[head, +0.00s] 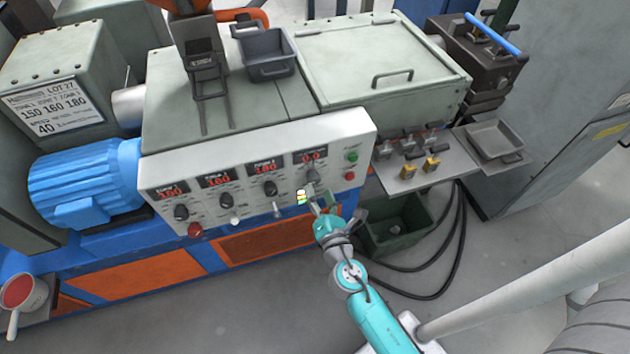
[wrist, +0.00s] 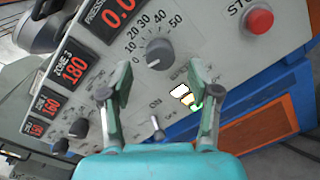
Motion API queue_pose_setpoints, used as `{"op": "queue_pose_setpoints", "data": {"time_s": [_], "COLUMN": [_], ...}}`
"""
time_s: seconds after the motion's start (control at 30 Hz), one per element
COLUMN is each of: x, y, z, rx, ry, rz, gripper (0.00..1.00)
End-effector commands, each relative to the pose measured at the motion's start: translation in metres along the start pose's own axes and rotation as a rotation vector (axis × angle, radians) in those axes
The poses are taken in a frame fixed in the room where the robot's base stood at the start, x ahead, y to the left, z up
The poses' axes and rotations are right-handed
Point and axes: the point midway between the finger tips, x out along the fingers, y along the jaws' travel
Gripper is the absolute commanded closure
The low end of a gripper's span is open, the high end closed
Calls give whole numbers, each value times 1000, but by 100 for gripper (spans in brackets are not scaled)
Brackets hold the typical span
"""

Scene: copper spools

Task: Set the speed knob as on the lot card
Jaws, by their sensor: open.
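The speed knob (wrist: 158,53) is a dark round knob with a printed scale from 0 to 50 around it. Its pale mark seems to face the low, left side of the scale. In the head view the knob (head: 312,175) sits below the rightmost display on the white panel. The lot card (head: 57,106) on the grey box reads LOT 27, 150 160 180, and speed 40. My gripper (wrist: 158,82) is open and empty, its fingers either side of the knob in the picture, apart from it. In the head view my gripper (head: 314,195) is just below the knob.
A display (wrist: 118,10) beside the knob reads 0.0. Zone displays and knobs (head: 270,188) line the panel to the left. A toggle switch (wrist: 157,127) is below the knob. A red stop button (wrist: 258,20) is to its right. A green bin (head: 395,225) stands beneath.

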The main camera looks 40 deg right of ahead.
Motion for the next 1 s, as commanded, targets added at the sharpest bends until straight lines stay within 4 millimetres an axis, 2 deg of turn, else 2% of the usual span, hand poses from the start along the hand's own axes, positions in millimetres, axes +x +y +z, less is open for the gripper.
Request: {"op": "queue_pose_setpoints", "data": {"time_s": [0.1, 0.3, 0.7, 0.77, 0.93, 0.97, 1.0], "x": [19, 39, 44, 44, 44, 44, 44], "y": [0, 0, 0, 0, 0, 0, 0], "z": [1, 0, 0, 0, 0, 0, 0], "rx": [2, 1, 1, 1, 1, 1, 1], "ry": [-2, 0, 1, 1, 1, 1, 1], "rz": [1, 0, 0, 0, 0, 0, 0], "gripper": [38, 38, 38, 51, 94, 98, 98]}}
